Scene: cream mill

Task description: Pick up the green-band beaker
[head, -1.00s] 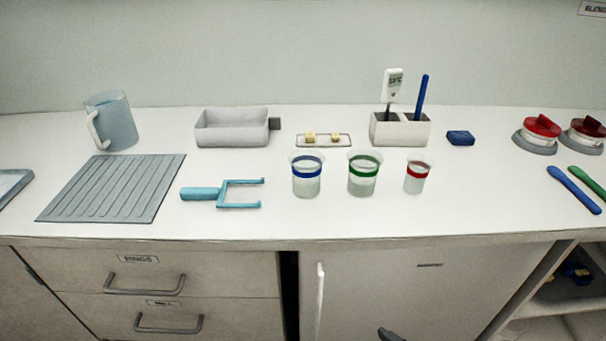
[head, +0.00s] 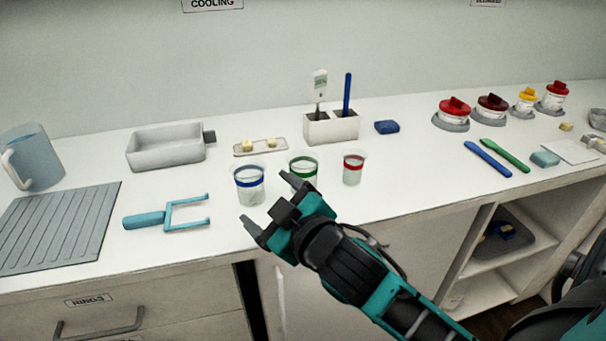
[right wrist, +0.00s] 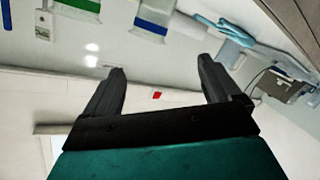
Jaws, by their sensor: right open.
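The green-band beaker (head: 303,163) stands upright on the counter, between the blue-band beaker (head: 249,184) and the smaller red-band beaker (head: 353,168). My right gripper (head: 265,199) is open and empty at the counter's front side. In the head view, one finger overlaps the lower part of the green-band beaker; the other points below the blue-band beaker. I cannot tell that either finger touches a beaker. My left gripper is not in view.
A turquoise fork-shaped tool (head: 165,216) and a ribbed grey mat (head: 60,225) lie to the left. Behind the beakers are a small tray (head: 240,153), a grey bin (head: 165,152) and a white holder (head: 331,127) with a thermometer and blue stick. Free counter lies right of the red-band beaker.

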